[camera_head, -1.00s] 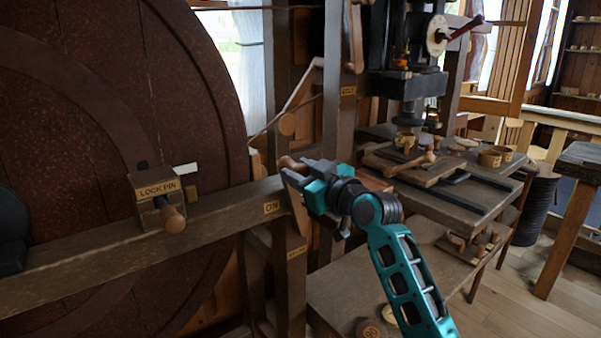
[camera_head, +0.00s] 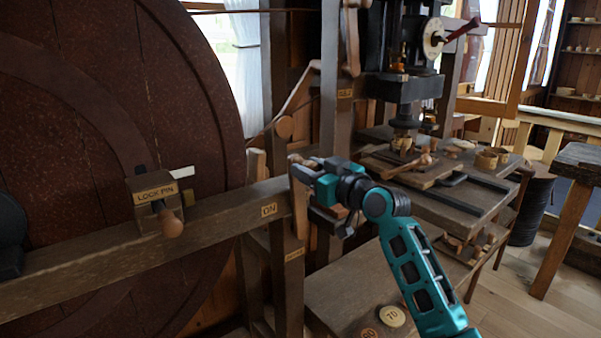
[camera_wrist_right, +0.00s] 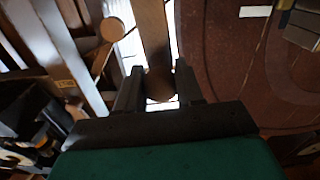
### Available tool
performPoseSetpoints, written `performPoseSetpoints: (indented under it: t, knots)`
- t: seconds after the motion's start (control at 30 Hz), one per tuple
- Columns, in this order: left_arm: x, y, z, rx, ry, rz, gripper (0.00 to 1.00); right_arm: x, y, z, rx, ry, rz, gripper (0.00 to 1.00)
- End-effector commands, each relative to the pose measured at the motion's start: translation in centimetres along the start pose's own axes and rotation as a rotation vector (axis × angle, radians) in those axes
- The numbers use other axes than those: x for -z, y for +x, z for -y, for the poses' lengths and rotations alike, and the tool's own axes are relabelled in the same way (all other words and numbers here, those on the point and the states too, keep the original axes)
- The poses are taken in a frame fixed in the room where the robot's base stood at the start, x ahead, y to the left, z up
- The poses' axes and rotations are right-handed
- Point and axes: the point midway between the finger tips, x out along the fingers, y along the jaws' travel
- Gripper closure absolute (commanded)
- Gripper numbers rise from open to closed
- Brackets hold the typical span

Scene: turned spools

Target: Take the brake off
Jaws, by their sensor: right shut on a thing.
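The brake lever (camera_head: 299,205) is a short wooden bar standing at the right end of the long beam, just right of the "ON" label (camera_head: 268,210). It stands nearly upright, with a round wooden knob at its top. My right gripper (camera_head: 303,166) is shut on this knob. In the right wrist view the knob (camera_wrist_right: 160,84) sits between the two dark fingers of the right gripper (camera_wrist_right: 160,88). The fingers partly hide the knob in the head view. My left gripper is not in view.
A large dark red wheel (camera_head: 90,90) fills the left, with a "LOCK PIN" block (camera_head: 155,193) and its wooden knob on the beam (camera_head: 95,254). A workbench (camera_head: 450,200) with wooden pieces stands right of my arm. Round number discs (camera_head: 391,316) lie on the low bench in front.

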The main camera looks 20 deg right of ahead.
Motion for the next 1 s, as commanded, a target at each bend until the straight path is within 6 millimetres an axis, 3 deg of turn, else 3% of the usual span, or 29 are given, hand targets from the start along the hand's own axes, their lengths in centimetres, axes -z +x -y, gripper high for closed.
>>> performPoseSetpoints:
  t: [0.2, 0.5, 1.0]
  knots:
    - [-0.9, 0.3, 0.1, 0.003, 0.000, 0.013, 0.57, -0.4, 0.0, -3.4, -0.004, 0.168, 0.001, 1.00]
    - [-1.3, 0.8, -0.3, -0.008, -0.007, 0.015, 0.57, -1.4, 0.0, -6.8, -0.003, 0.358, -0.001, 1.00]
    - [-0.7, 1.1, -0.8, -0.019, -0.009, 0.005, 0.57, -1.9, 0.0, -8.5, -0.003, 0.461, -0.003, 1.00]
